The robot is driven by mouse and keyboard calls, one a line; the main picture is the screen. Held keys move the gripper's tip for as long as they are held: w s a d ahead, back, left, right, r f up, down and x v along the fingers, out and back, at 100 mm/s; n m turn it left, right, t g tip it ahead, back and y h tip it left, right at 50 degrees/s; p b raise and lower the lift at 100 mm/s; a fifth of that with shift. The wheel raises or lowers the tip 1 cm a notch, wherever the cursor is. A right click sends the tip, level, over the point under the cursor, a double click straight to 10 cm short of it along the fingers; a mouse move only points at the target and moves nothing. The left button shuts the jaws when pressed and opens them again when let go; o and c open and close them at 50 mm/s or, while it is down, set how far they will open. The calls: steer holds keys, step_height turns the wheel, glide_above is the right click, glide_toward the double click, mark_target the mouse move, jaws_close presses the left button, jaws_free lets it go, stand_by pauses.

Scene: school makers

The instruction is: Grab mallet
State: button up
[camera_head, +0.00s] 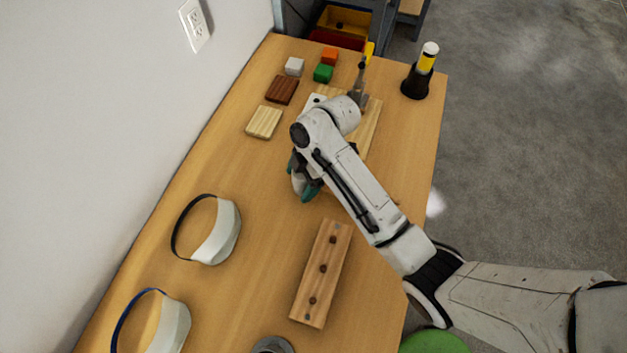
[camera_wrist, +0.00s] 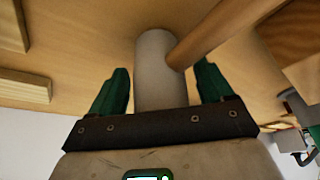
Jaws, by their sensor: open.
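The mallet shows in the wrist view as a pale grey cylindrical head (camera_wrist: 155,60) with a round wooden handle (camera_wrist: 225,30) running to the upper right. My gripper (camera_wrist: 162,78) is open, its green fingers on either side of the mallet's head, with gaps visible on both sides. In the head view my gripper (camera_head: 307,188) is low over the middle of the wooden table (camera_head: 255,215). My arm hides most of the mallet there, so I cannot clearly make it out.
A wooden block with holes (camera_head: 322,272) lies nearer, with two face shields (camera_head: 216,235) to the left. Small blocks (camera_head: 282,90) and a wooden board (camera_head: 370,120) lie farther back. A black holder with a yellow-handled tool (camera_head: 416,80) stands at the right edge. A wall borders the left.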

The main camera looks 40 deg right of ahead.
steer(key=shift+a+f, duration=0.15)
steer(key=shift+f, duration=0.25)
steer(key=shift+r, duration=0.1)
steer(key=c, duration=1.3)
